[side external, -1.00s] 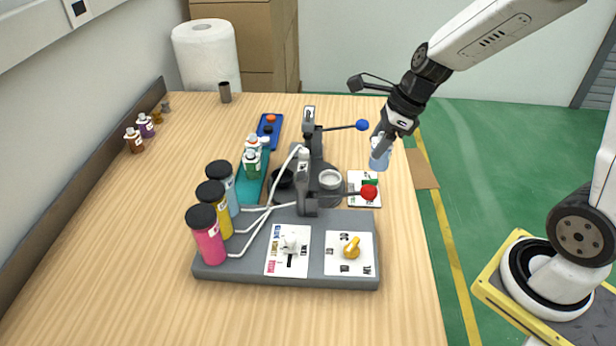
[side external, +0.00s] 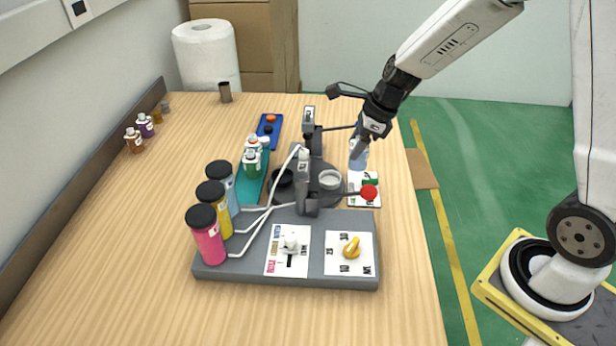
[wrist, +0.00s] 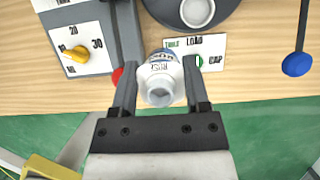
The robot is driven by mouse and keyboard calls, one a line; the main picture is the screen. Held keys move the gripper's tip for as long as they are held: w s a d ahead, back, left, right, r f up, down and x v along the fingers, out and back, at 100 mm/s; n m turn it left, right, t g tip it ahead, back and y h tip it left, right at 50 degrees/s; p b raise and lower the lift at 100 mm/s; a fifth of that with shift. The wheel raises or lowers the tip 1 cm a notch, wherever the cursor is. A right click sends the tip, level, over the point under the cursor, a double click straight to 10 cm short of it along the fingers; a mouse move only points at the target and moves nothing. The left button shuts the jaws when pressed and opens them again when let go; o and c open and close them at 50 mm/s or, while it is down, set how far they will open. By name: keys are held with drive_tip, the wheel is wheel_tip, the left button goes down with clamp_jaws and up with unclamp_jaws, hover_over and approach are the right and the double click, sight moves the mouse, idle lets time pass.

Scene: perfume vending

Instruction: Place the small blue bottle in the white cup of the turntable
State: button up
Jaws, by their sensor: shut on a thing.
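My gripper (wrist: 160,92) is shut on the small blue bottle (wrist: 159,68), which sits between the two fingers in the wrist view. In the side view the pale blue bottle (side external: 358,158) hangs below my gripper (side external: 364,143), to the right of the turntable and near the far end of the white label card. The white cup (side external: 330,179) is on the dark turntable (side external: 326,197). The cup also shows in the wrist view (wrist: 197,12) at the top, beyond the bottle. The cup and bottle are apart.
A red ball-ended lever (side external: 369,192) stands near the turntable, and a blue ball-ended lever (wrist: 297,64) shows at the right of the wrist view. The base with a yellow knob (side external: 351,248) and pink, yellow and blue canisters (side external: 207,238) are nearer the camera. The table's right edge is close.

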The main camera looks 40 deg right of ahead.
drive_tip(key=w+f, duration=0.7)
drive_tip(key=w, duration=0.1)
drive_tip(key=shift+d, duration=0.15)
drive_tip(key=shift+w+f, duration=0.2)
drive_tip(key=shift+f, duration=1.6)
drive_tip(key=shift+f, duration=0.1)
drive_tip(key=o, duration=1.3)
